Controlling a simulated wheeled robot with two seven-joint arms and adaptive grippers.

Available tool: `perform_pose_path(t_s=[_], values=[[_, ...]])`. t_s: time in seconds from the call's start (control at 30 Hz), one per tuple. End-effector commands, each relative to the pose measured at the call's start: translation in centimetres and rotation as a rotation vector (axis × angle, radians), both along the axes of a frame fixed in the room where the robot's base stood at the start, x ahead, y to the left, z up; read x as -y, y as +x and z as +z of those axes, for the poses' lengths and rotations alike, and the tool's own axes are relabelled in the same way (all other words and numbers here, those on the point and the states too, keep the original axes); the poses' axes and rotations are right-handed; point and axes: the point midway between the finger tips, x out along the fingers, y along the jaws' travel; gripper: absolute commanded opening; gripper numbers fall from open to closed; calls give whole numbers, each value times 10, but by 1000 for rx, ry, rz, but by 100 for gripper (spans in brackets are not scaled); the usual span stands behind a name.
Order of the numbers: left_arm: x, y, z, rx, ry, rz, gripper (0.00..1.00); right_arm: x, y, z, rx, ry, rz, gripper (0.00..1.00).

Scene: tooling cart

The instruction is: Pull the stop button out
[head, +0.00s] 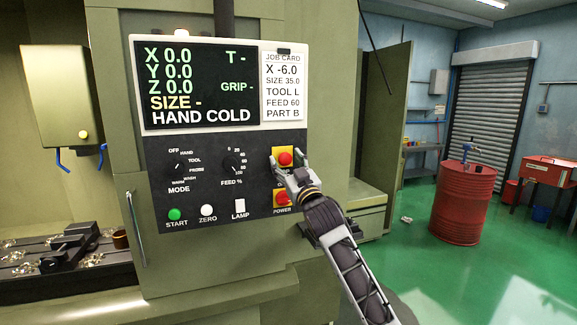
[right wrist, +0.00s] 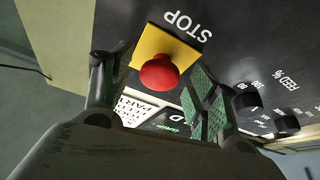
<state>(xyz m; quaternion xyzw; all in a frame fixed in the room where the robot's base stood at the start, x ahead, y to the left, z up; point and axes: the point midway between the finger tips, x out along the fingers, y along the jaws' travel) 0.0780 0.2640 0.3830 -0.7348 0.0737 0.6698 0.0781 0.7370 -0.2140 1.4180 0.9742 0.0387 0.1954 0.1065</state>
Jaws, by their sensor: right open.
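The red stop button (head: 285,158) sits on a yellow square plate (head: 279,151) at the upper right of the machine's black control panel (head: 224,146). In the right wrist view the red button (right wrist: 160,72) shows in front of its yellow plate, beside the word STOP. My right gripper (head: 287,160) is open, with one finger on each side of the button. In the right wrist view a gap shows between the button and the right-hand finger; whether either finger touches it I cannot tell. My left gripper is not in view.
Below the right gripper is a red and yellow power switch (head: 282,198). A mode dial (head: 179,167), a feed dial (head: 233,166) and the start button (head: 174,214) lie to the left. The screen (head: 200,84) and job card (head: 283,87) are above. A red drum (head: 463,205) stands well right.

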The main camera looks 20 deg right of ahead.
Motion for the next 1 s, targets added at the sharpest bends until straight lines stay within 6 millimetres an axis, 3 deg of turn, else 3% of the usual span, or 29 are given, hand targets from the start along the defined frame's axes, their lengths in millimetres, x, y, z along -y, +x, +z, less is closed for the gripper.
perform_pose_path(t_s=[0.37,1.0], values=[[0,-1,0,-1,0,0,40,2,-11,-5,-1,0,-1,60],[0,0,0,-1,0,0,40,8,-60,-25,-1,0,0,60]])
